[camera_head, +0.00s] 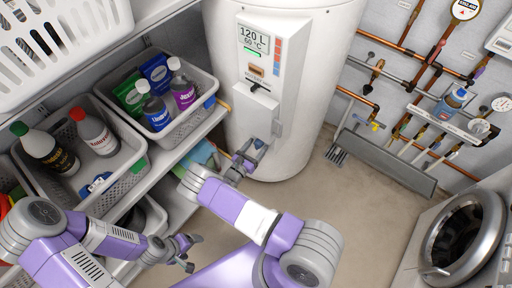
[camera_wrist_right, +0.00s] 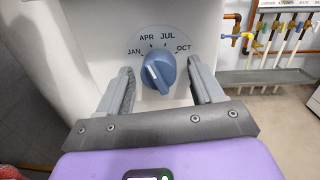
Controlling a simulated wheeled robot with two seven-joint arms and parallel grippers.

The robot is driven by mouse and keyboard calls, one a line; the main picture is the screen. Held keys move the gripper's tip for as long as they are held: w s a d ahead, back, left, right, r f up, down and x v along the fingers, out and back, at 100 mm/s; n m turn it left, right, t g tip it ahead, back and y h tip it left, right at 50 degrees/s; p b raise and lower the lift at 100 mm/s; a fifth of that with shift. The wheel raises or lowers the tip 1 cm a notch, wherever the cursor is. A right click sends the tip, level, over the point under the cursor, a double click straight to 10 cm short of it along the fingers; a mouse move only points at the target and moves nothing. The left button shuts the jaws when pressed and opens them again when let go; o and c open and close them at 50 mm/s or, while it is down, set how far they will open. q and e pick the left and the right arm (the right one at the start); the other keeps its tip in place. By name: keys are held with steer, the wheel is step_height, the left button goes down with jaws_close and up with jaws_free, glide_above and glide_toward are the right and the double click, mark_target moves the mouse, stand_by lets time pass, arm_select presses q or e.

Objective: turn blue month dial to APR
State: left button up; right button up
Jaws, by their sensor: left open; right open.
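The blue month dial (camera_wrist_right: 158,72) is on the white front of the water heater (camera_head: 290,145), below a curved scale reading JAN, APR, JUL and OCT. Its pale pointer mark leans to the upper left, about toward JAN and left of APR. My right gripper (camera_wrist_right: 160,88) is open, with one finger on each side of the dial. I cannot tell whether either finger touches it. In the head view my right gripper (camera_head: 252,152) is at the lower front of the heater and largely hides the dial. My left gripper (camera_head: 193,252) is open and empty, low beside the shelf.
A shelf at left holds a grey basket of bottles (camera_head: 208,108) and another basket (camera_head: 130,175). Pipes and valves (camera_head: 420,110) line the right wall. A washing machine (camera_head: 468,235) stands at lower right. The floor (camera_head: 365,220) between is clear.

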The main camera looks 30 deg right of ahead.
steer(key=p+v, duration=0.1)
steer(key=v, duration=0.6)
steer(key=shift+a, duration=0.25)
steer(key=shift+s, duration=0.1)
steer(key=s+d+f+m+g+y+p, duration=0.1)
steer(key=s+f+m+g+y, duration=0.25)
steer(key=s+g, duration=0.35)
steer(key=s+d+f+m+g+y+p, duration=0.2)
steer(key=s+m+g, duration=0.2)
steer(key=s, duration=0.4)
steer(key=s+a+m+g+y+p, duration=0.1)
steer(key=s+a+m+g+y, duration=0.2)
steer(key=s+a+m+y, duration=0.35)
steer(key=s+a+r+m+y+p, duration=0.1)
steer(key=s+a+r+m+y, duration=0.25)
steer(key=a+y, duration=0.35)
steer(key=w+a+r+m+t+y+p, duration=0.2)
steer(key=w+r+m+t, duration=0.4)
steer(key=r+m, duration=0.2)
steer(key=shift+a+r+m, duration=0.15)
steer(key=shift+a+m, duration=0.25)
steer(key=shift+m, duration=0.25)
